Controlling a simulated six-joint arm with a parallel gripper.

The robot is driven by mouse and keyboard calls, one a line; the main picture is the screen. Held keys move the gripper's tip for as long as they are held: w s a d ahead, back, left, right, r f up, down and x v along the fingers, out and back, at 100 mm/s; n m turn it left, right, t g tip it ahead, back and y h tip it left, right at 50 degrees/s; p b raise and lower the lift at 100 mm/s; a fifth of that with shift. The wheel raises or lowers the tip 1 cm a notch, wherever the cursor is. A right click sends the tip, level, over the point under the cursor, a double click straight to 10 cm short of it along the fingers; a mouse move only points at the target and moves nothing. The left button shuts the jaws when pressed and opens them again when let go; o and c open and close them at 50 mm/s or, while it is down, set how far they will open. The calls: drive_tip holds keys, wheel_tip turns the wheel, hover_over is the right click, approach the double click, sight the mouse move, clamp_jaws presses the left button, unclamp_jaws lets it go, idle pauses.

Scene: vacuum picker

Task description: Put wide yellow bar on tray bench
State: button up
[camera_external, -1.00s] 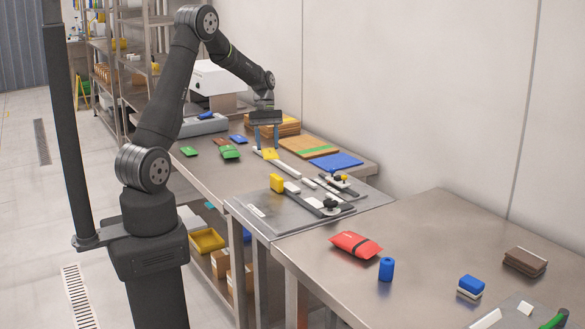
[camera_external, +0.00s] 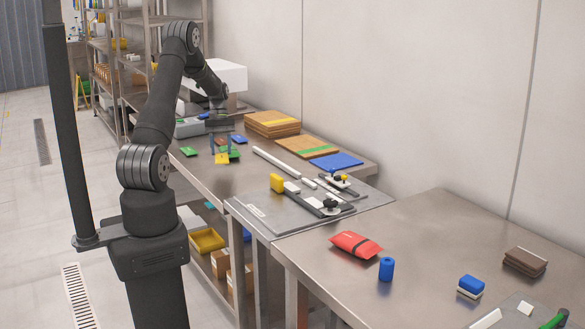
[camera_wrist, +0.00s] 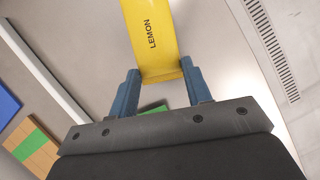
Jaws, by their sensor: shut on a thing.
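My gripper (camera_external: 220,146) is shut on a flat yellow bar (camera_external: 222,159). In the wrist view, the bar (camera_wrist: 150,38), marked LEMON, sits between the two blue fingers (camera_wrist: 159,72) and extends beyond them. The gripper points down over the left part of the far steel bench (camera_external: 215,178), close to some green and blue packets. I cannot tell exactly how high the bar is above the bench. No thing is clearly recognisable as a tray bench.
A green packet (camera_external: 188,152) and a blue packet (camera_external: 238,139) lie near my gripper. A white bar (camera_external: 275,162), a blue pad (camera_external: 336,161) and stacked boards (camera_external: 271,122) lie to the right. The near bench (camera_external: 430,235) has free room.

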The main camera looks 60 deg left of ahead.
sight(221, 168)
drive_tip(key=shift+s+a+f, duration=0.1)
drive_tip(key=shift+a+f, duration=0.3)
drive_tip(key=shift+a, duration=0.1)
drive_tip(key=shift+f, duration=1.9)
drive_tip(key=shift+f, duration=0.15)
drive_tip(key=o, duration=1)
drive_tip(key=v, duration=1.2)
